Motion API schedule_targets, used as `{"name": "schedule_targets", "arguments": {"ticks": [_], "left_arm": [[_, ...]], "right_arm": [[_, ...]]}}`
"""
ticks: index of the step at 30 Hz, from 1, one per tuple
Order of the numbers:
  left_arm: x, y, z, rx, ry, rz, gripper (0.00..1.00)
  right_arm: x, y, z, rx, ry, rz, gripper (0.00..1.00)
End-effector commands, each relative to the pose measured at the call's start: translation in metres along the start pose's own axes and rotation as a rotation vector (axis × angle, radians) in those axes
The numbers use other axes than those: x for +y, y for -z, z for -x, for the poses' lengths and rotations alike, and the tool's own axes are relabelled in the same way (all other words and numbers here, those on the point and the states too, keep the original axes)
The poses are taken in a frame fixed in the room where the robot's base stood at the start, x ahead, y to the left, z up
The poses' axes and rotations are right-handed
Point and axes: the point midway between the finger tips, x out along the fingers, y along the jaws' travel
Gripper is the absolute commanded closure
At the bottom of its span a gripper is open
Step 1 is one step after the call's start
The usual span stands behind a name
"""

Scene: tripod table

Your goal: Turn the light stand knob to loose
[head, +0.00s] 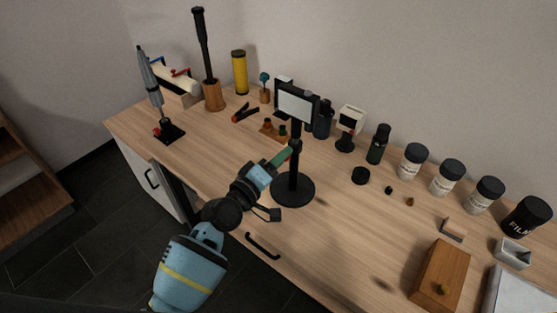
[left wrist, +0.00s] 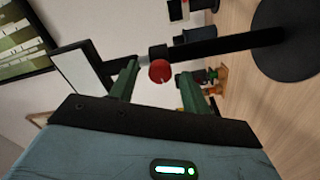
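The light stand (head: 294,170) stands upright on the table, with a round black base, a black post and a pale light panel (head: 297,104) on top. In the left wrist view its knob (left wrist: 160,71) is red and round, with a slot-like mark, on the collar of the post. My left gripper (head: 288,156) reaches up to the post from the front left. Its green fingers (left wrist: 159,75) are apart, one on each side of the knob, with gaps visible. The fingers hide the knob in the head view. My right gripper is not in view.
The wooden table (head: 335,245) is clear in front of the stand's base. A soldering-iron-like tool on a stand (head: 168,131) and a red-black clamp (head: 244,113) are to the left.

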Motion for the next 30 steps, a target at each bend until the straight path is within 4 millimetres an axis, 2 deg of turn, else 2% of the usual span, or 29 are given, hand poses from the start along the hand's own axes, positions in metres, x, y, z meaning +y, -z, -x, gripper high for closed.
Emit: {"name": "schedule_targets", "arguments": {"ticks": [7,21,30], "left_arm": [[-0.001,0.000,0.008,0.000,0.002,-0.001,0.52],[-0.002,-0.001,0.071,-0.001,0.002,0.001,0.52],[0.000,0.000,0.078,0.000,0.000,0.000,0.52]], "right_arm": [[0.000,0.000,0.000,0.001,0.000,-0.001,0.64],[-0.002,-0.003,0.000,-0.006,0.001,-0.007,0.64],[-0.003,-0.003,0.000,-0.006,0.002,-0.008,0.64]]}}
